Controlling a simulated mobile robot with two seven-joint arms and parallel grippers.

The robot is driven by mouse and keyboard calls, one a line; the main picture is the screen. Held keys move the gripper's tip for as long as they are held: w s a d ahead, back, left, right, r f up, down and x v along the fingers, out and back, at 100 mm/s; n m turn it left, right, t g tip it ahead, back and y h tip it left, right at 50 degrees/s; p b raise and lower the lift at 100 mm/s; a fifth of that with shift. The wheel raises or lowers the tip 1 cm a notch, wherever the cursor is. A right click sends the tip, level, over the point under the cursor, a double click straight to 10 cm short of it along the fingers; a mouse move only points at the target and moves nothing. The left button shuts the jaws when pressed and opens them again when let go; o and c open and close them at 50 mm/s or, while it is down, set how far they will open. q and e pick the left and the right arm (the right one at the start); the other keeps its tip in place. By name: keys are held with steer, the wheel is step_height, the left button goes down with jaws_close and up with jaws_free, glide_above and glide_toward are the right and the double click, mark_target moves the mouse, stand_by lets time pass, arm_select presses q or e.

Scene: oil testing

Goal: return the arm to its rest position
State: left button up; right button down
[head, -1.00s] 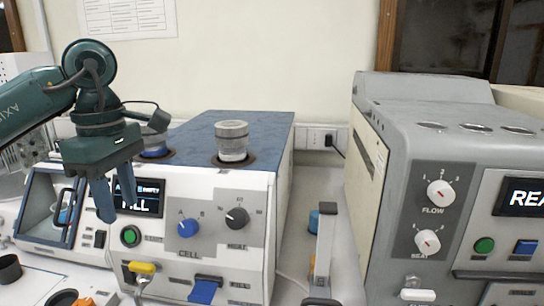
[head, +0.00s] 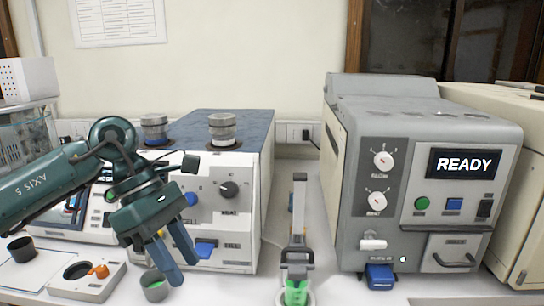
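My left arm comes in from the left in the head view. My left gripper (head: 185,272) points down and to the right in front of the white and blue machine (head: 232,262). Its two blue fingers are apart with nothing visible between them. My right gripper is out of view.
A small cup with green contents (head: 154,287) stands just left of the fingertips. A stand (head: 299,225) with a green vessel (head: 296,293) is between the machines. The grey machine (head: 420,232) reads READY. A dark cup (head: 21,249) is at left.

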arm_select(q)
steer(key=s+d+n+g+h, duration=0.2)
steer(key=s+d+n+h, duration=0.1)
steer(key=d+h, duration=0.4)
steer(key=s+d+n+g+h, duration=0.1)
steer(key=s+d+n+h, duration=0.3)
steer(key=d, duration=0.4)
steer(key=w+a+f+n+t+y+p, duration=0.1)
steer(key=w+a+f+n+t, duration=0.2)
steer(key=n+t, duration=0.65)
steer(key=w+a+f+n+t+y, duration=0.2)
steer(key=f+n+t, duration=0.35)
steer(key=n, duration=0.75)
steer(key=w+a+f+n+t+y+p, duration=0.1)
steer(key=w+a+f+n+t, duration=0.2)
steer(key=n+t, duration=0.65)
steer(key=s+a+f+n+g+y, duration=0.3)
steer(key=s+f+n, duration=0.3)
steer(key=f, duration=0.5)
steer(key=s+a+f+n+g+y, duration=0.4)
steer(key=s+f+n, duration=0.3)
steer(key=f, duration=0.4)
steer(key=shift+s+a+f+n+g+y, duration=0.15)
steer(key=shift+s+a+n+g+y, duration=0.2)
steer(key=shift+g+y, duration=0.45)
steer(key=shift+d, duration=0.1)
